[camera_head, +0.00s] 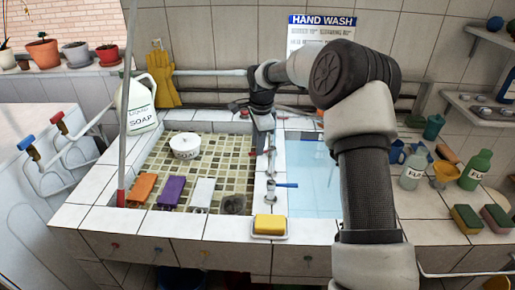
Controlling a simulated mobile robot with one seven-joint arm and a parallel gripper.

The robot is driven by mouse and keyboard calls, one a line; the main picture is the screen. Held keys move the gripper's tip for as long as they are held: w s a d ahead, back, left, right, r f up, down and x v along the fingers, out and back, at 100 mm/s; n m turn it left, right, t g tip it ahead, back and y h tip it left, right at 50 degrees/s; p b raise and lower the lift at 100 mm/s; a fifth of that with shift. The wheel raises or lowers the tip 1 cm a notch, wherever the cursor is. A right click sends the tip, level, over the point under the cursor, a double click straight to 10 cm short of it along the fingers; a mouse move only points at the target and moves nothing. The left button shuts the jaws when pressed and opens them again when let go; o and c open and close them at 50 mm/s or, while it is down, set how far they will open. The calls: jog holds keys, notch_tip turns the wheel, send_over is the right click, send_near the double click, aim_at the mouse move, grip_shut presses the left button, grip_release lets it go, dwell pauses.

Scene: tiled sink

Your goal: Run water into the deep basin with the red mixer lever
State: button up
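My gripper (264,122) points down over the back end of the divider between two basins. It is small and dark there, and I cannot tell whether its fingers are open or touching anything. The right basin (307,172) has a smooth pale blue inside and looks like the deep one; my forearm covers its right side. I cannot tell whether water stands in it. A metal tap with a blue lever (287,185) stands on the divider's front part. A red mixer lever cannot be made out clearly around my gripper; the fittings there are partly hidden.
Red (57,117) and blue (27,142) valve handles are far left. Bottles (476,168) crowd the right counter.

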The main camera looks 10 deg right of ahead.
jog(key=shift+w+f, duration=0.2)
jog(key=shift+f, duration=0.85)
grip_shut()
